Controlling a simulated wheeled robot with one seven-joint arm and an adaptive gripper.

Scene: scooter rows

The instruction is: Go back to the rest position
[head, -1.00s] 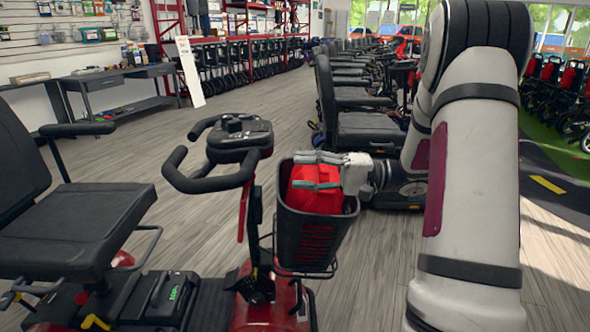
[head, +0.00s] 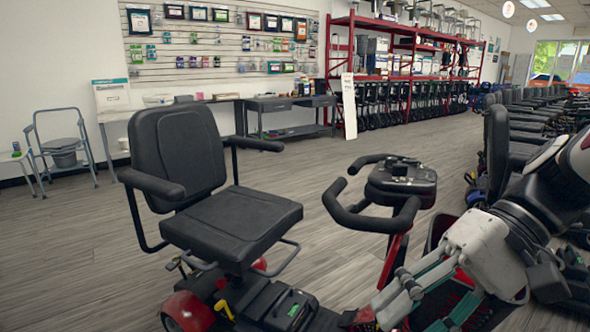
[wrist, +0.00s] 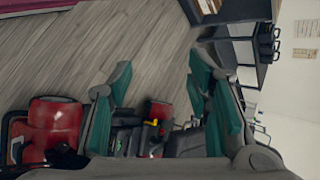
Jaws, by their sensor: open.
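My gripper (head: 425,298) is at the lower right of the head view, in front of the red scooter's front end. Its grey fingers with green pads are apart, and nothing shows between them. In the wrist view, my gripper (wrist: 165,95) also has its green-padded fingers spread wide. The scooter (head: 192,312) has a black seat and black handlebars (head: 400,190). Its front basket is mostly hidden behind my gripper and arm, with only a dark edge and a bit of red showing.
Several scooters with black seats (head: 497,150) stand in a row at the right. A grey side table (head: 285,105) and red shelving (head: 400,45) line the back wall. A commode chair (head: 64,148) stands at the left. The wooden floor (head: 90,250) at left is clear.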

